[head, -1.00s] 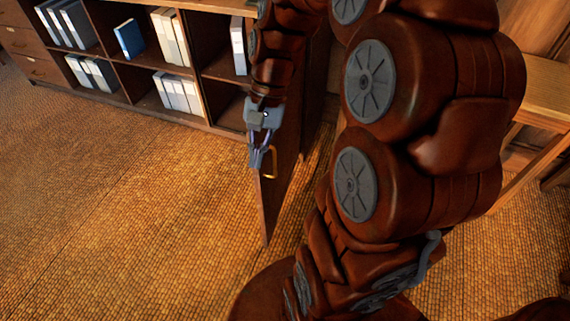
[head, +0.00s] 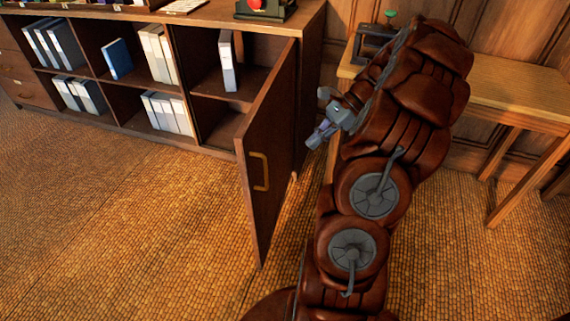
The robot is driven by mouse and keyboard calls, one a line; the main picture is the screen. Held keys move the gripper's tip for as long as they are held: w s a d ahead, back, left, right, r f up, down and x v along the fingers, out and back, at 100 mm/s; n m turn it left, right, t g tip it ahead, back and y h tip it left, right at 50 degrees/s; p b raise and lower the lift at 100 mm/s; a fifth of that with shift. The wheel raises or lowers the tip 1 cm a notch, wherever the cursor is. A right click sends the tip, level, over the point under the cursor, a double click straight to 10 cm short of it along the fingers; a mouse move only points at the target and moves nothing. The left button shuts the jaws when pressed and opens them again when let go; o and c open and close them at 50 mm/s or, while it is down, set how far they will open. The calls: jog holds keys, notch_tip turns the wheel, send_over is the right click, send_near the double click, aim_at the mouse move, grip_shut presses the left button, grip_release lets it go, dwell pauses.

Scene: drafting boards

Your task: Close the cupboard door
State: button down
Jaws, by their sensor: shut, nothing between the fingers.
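The cupboard door (head: 270,150) is a brown wooden panel with a brass handle (head: 259,171), standing wide open at the right end of the low cupboard (head: 215,45). My gripper (head: 318,136) is shut and empty. The open compartment behind the door holds a grey binder (head: 228,62).
Other shelf compartments hold white, grey and blue binders. A wooden table (head: 515,95) stands at the right against a panelled wall. A dark green object (head: 265,10) sits on the cupboard top. The woven floor (head: 110,220) left of the door is clear.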

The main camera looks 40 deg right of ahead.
jog(key=a+r+x, duration=0.2)
jog(key=x, duration=1)
jog(key=shift+w+a+f, duration=0.2)
jog(key=shift+w+f, duration=0.05)
jog(key=shift+w, duration=0.15)
